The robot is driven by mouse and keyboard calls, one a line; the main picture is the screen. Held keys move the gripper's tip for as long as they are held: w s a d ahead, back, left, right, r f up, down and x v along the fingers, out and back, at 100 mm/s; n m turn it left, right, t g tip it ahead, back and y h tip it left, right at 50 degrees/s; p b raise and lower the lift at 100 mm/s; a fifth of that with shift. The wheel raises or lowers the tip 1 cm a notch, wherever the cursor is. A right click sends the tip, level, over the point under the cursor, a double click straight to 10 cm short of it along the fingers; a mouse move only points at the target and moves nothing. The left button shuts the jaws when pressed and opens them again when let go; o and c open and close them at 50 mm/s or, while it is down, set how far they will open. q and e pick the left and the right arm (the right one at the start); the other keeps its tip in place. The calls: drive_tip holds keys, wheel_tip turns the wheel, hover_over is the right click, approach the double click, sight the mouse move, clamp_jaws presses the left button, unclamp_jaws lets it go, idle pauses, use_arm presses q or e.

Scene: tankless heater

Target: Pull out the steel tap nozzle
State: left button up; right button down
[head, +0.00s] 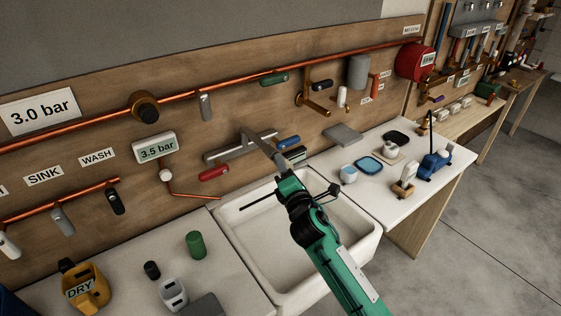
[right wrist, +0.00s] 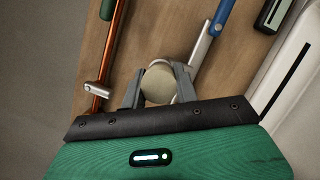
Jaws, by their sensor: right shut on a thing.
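The steel tap nozzle is the pale round end (right wrist: 158,86) between the jaws of my right gripper (right wrist: 160,80) in the right wrist view. The jaws are shut on it, one finger on each side. In the head view, a long grey steel piece (head: 260,145) slants from the wall tap to my right gripper, above the sink. My green right hand hides the grip there. The tap has a grey bar body (head: 232,149), a red handle (head: 213,174) and a blue handle (head: 288,142). My left gripper is not in view.
The white sink (head: 232,222) lies below my right arm. A copper pipe (head: 185,90) runs along the wooden wall above. Small items, including a blue pump (head: 436,163), stand on the right counter.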

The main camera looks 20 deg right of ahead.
drive_tip(key=shift+s+d+f, duration=0.3)
drive_tip(key=shift+s, duration=0.2)
drive_tip(key=shift+d, duration=0.1)
drive_tip(key=shift+s+r, duration=0.15)
drive_tip(key=shift+r, duration=0.05)
drive_tip(key=shift+s+d+p, duration=0.2)
drive_tip(key=shift+s+d, duration=0.05)
drive_tip(key=shift+s, duration=0.5)
drive_tip(key=shift+s+d+p, duration=0.25)
drive_tip(key=shift+s, duration=0.45)
drive_tip(key=shift+s+d+p, duration=0.2)
drive_tip(key=shift+s+d, duration=0.05)
drive_tip(key=shift+s, duration=0.5)
